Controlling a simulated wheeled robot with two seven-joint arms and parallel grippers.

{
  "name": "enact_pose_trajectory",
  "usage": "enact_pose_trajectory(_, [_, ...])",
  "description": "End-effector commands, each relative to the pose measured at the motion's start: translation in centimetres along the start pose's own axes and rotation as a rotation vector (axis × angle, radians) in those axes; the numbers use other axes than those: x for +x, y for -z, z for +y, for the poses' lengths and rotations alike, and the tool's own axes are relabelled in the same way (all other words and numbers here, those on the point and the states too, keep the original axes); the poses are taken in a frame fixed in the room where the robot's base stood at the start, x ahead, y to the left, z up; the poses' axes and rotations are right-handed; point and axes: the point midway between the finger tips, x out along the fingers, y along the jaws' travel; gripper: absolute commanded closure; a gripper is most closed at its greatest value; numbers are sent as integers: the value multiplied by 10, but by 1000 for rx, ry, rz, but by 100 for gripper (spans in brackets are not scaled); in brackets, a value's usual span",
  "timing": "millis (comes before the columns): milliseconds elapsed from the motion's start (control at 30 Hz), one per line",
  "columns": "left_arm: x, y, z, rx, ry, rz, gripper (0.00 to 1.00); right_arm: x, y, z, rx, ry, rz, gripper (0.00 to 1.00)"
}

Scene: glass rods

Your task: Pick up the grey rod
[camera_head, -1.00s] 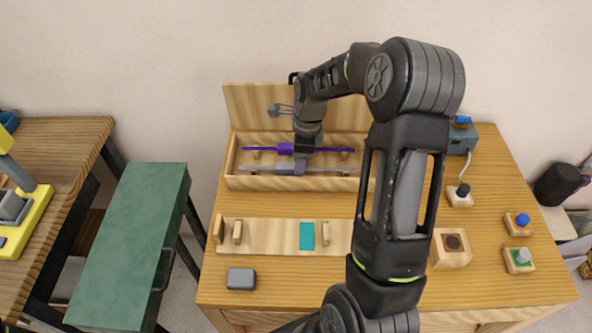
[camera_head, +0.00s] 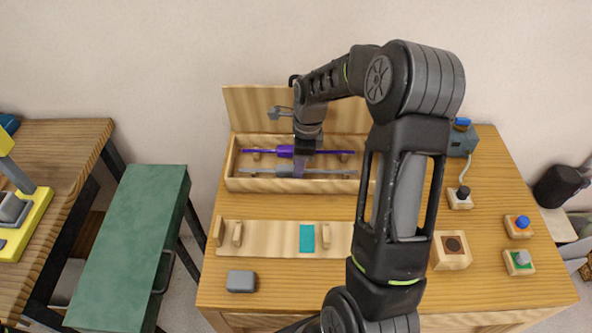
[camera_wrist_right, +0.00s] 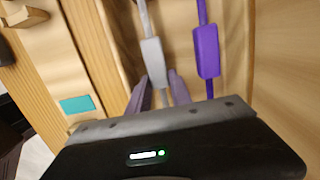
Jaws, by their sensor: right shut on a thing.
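The grey rod (camera_head: 327,171) lies lengthwise in the front part of an open wooden box (camera_head: 232,184), below the purple rod (camera_head: 335,151). My right gripper (camera_head: 300,171) reaches down into the box and is shut on the grey rod near its thicker middle sleeve. In the right wrist view the grey rod (camera_wrist_right: 152,52) runs down between the two purple-tinted fingers (camera_wrist_right: 158,90). The purple rod (camera_wrist_right: 206,50) lies beside it, apart from the fingers. I cannot tell whether the grey rod is clear of its supports. My left gripper is not in view.
In front of the box is a wooden rack (camera_head: 270,238) with upright pegs and a teal patch (camera_head: 307,238). A grey block (camera_head: 241,281) sits at the table's front left. Wooden blocks with coloured knobs (camera_head: 522,222) stand at the right. A green cabinet (camera_head: 135,240) is at the left.

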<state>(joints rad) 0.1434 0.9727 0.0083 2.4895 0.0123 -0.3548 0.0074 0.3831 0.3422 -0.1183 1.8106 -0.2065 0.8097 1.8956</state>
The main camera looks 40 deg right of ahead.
Motion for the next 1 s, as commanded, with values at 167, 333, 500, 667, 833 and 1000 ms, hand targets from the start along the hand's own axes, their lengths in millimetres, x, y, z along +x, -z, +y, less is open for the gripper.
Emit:
enact_pose_trajectory(167, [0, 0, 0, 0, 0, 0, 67, 0, 0, 0, 0, 0, 0, 100])
enact_pose_trajectory(333, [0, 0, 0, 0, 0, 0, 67, 0, 0, 0, 0, 1, 0, 100])
enact_pose_trajectory(500, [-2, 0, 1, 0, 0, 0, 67, -3, 0, 0, 0, 1, 0, 100])
enact_pose_trajectory(667, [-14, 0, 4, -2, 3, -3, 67, -20, -3, 0, -1, 2, -1, 100])
enact_pose_trajectory(833, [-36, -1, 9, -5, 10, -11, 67, -52, -7, -1, -1, 3, -1, 100])
enact_pose_trajectory(1000, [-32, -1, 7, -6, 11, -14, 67, -78, -10, -1, -1, 5, -2, 100])
